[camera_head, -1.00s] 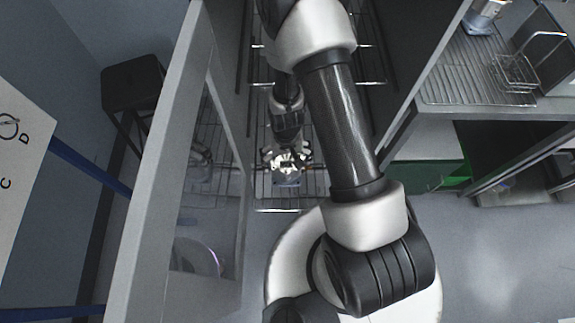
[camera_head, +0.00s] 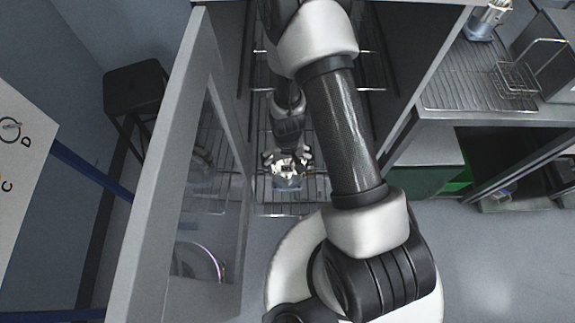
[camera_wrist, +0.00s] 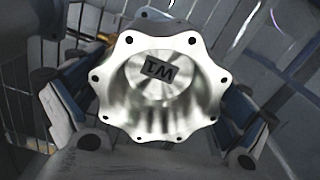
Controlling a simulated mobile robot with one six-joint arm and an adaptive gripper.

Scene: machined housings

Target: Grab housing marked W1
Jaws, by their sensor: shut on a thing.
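The housing marked W1 (camera_wrist: 190,98) is a shiny metal part with a scalloped flange and several bolt holes. Its dark W1 label reads upside down inside the bowl in the wrist view. My gripper (camera_wrist: 160,110) is shut on it, with a blue-padded finger on either side. In the head view, my gripper (camera_head: 287,165) holds the housing (camera_head: 288,172) over the wire rack, inside the open cabinet. Whether the housing touches the rack is not clear.
The wire rack (camera_head: 265,208) lies below my gripper. The open glass door (camera_head: 160,190) stands close on the left. A counter with a ribbed drainer (camera_head: 460,85), a wire basket (camera_head: 517,78) and another metal part (camera_head: 487,20) is at the right.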

